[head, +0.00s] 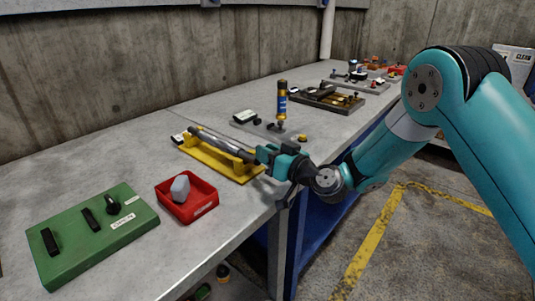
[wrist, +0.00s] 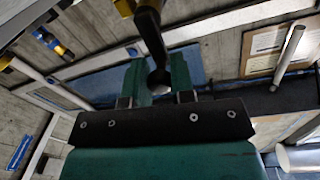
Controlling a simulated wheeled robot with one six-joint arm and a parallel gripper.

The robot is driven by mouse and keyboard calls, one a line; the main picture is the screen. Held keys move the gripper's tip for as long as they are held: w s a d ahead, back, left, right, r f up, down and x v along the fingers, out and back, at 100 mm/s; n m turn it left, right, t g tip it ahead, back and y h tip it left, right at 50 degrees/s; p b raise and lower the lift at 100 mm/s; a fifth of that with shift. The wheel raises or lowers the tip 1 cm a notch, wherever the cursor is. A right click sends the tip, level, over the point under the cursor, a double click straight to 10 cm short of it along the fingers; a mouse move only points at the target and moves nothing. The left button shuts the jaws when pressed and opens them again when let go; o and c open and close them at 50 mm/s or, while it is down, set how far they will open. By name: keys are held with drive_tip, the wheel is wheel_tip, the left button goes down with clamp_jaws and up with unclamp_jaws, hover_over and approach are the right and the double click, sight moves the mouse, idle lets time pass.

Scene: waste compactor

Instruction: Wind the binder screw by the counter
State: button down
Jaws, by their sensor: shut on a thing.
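The binder screw (head: 222,144) is a grey rod lying along a yellow cradle (head: 228,166) on the bench. My teal gripper (head: 267,153) is at its right end. In the wrist view my gripper (wrist: 160,78) is shut on a dark handle (wrist: 150,35) with a rounded end, which runs up to a yellow part at the top. The handle is mostly hidden by my gripper in the head view. A small white-faced block (head: 179,138) sits by the cradle's left end; I cannot tell whether it is the counter or read it.
A red tray (head: 205,209) holding a grey lump and a green panel (head: 75,249) lie at front left. A blue and yellow cylinder (head: 282,103) stands upright behind the cradle, beside another white-faced block (head: 245,116). Dark and grey fixture trays stand further back.

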drive_tip(key=m, duration=0.2)
drive_tip(key=w+d+m, duration=0.1)
drive_tip(key=m, duration=0.1)
drive_tip(key=shift+w+f+m+b, duration=0.15)
drive_tip(key=shift+f+m+b, duration=0.05)
drive_tip(key=shift+m+b, duration=0.1)
drive_tip(key=m, duration=0.2)
drive_tip(key=w+d+f+m, duration=0.1)
drive_tip(key=m, duration=0.1)
drive_tip(key=shift+g, duration=0.3)
drive_tip(key=m, duration=0.1)
drive_tip(key=f+m, duration=0.1)
drive_tip(key=m, duration=0.2)
drive_tip(key=shift+w+d+f, duration=0.15)
drive_tip(key=shift+w+d, duration=0.05)
drive_tip(key=shift+w, duration=0.1)
drive_tip(key=shift+f+m+g, duration=0.2)
drive_tip(key=shift+f+m, duration=0.15)
drive_tip(key=shift+m, duration=0.6)
drive_tip(key=shift+f+m+g, duration=0.2)
drive_tip(key=shift+f+m, duration=0.1)
drive_tip(key=shift+m, duration=0.65)
drive_tip(key=shift+d, duration=0.1)
drive_tip(key=c, duration=1)
unclamp_jaws()
